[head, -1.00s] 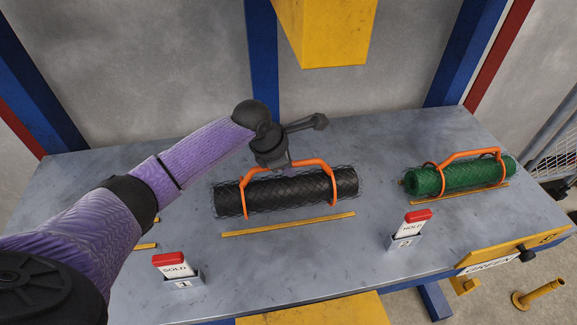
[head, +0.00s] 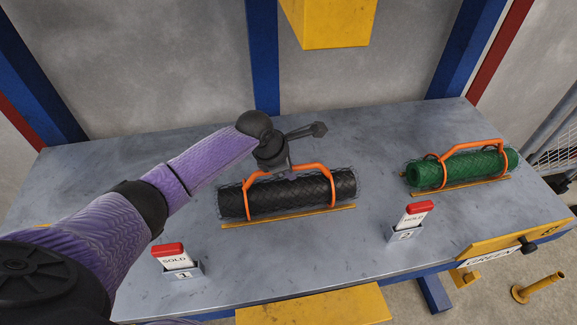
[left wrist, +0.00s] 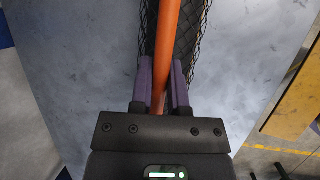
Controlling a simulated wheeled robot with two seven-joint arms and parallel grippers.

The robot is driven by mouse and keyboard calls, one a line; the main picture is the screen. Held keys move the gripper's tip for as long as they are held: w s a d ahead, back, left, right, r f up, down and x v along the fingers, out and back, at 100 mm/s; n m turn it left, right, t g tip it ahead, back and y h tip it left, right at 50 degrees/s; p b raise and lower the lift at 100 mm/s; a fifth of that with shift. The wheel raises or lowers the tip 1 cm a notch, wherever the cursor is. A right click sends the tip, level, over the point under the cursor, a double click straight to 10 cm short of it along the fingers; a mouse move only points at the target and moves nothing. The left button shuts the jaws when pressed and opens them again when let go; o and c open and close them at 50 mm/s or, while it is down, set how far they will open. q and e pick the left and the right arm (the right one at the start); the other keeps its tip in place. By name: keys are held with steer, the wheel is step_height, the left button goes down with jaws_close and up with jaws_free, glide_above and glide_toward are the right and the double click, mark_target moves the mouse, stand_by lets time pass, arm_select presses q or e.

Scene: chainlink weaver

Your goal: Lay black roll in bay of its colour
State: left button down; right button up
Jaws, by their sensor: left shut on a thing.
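The black roll (head: 287,197), wrapped in wire mesh with an orange carrying handle (head: 312,166), is at the middle of the grey table, long side across. Its lower edge lies against a yellow strip (head: 288,215) in the head view; I cannot tell whether it touches the table. My left gripper (head: 284,169) is above the roll, shut on the handle. In the left wrist view the handle (left wrist: 170,25) passes between the purple fingers (left wrist: 162,75), with the black mesh (left wrist: 193,28) beneath. My right gripper is not in view.
A green roll (head: 462,170) with an orange handle lies at the right behind another strip. Card stands marked SOLD 1 (head: 177,260) and HOLD 2 (head: 409,222) stand near the front. A GREEN label (head: 491,257) hangs at the right front edge. A yellow beam (head: 328,25) hangs above.

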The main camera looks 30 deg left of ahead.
arm_select(q)
steer(key=shift+f, duration=0.3)
steer(key=c, duration=0.5)
jaws_free()
steer(key=shift+c, duration=0.2)
steer(key=shift+f, duration=0.1)
